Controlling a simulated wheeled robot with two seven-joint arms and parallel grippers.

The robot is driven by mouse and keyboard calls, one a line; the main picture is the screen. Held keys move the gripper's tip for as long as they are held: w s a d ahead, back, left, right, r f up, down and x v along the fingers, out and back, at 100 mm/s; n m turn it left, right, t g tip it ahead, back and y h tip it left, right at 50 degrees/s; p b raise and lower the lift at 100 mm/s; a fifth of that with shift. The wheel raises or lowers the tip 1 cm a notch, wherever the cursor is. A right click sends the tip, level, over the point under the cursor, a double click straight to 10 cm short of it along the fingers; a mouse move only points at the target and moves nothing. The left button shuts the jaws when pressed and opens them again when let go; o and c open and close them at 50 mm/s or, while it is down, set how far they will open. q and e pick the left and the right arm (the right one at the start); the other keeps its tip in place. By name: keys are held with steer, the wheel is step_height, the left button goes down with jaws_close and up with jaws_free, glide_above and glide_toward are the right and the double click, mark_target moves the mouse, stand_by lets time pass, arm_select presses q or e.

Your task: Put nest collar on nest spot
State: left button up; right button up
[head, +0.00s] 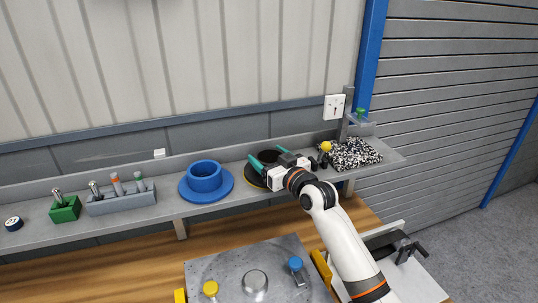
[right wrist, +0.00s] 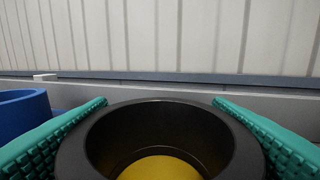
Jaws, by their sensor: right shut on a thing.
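A black round collar (head: 268,157) is on the grey shelf, between the teal fingers of my right gripper (head: 269,158). In the right wrist view the collar (right wrist: 92,146) fills the space between the two fingers (right wrist: 160,130), which are shut on it. A yellow round surface (right wrist: 160,168) shows through its open middle. In the head view a dark disc with a yellow edge (head: 252,180) lies below the collar, partly hidden by the gripper. I cannot tell whether the collar touches it. My left gripper is not in view.
A blue collar (head: 205,178) stands on a blue disc (head: 222,193) to the left. Further left are a grey tool holder (head: 125,203) and a green block (head: 65,211). A metal plate (head: 228,270) is in front.

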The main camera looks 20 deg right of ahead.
steer(key=shift+a, duration=0.1)
steer(key=o, duration=1.1)
steer(key=shift+f, duration=0.1)
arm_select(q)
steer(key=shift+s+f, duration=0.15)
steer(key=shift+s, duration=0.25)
arm_select(e)
steer(key=shift+o, duration=0.2)
steer(key=shift+r, duration=0.2)
steer(key=shift+s+f, duration=0.15)
steer(key=shift+s, duration=0.15)
arm_select(q)
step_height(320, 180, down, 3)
steer(key=b, duration=0.3)
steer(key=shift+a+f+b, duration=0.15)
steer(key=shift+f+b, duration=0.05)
steer(key=shift+b, duration=0.1)
arm_select(e)
steer(key=v, duration=1.1)
steer(key=shift+s+d, duration=0.2)
steer(key=shift+s, duration=0.05)
